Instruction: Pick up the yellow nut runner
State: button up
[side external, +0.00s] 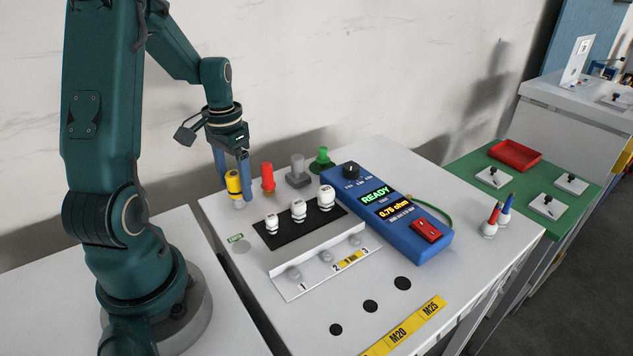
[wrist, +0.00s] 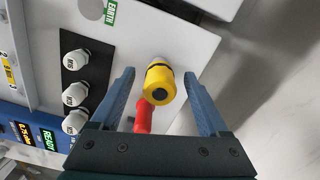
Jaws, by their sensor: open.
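The yellow nut runner (side external: 233,183) stands upright near the far left corner of the white bench top. In the wrist view the yellow nut runner (wrist: 159,83) shows its dark round top end, between the two blue fingers. My gripper (side external: 233,180) is open above and around it, pointing down. In the wrist view my gripper (wrist: 158,85) has a finger on each side of the nut runner, with a visible gap on both sides. Its lower part is partly covered by a finger in the side view.
A red tool (side external: 267,177) stands close beside the nut runner, then a grey one (side external: 298,170) and a green one (side external: 322,158). A black strip (side external: 275,238) holds white fittings. A blue tester (side external: 395,222) reads READY. A small EARTH label (wrist: 110,12) lies nearby.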

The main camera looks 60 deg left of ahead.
jog(key=shift+c, duration=0.2)
grip_shut()
jog(key=shift+r, duration=0.2)
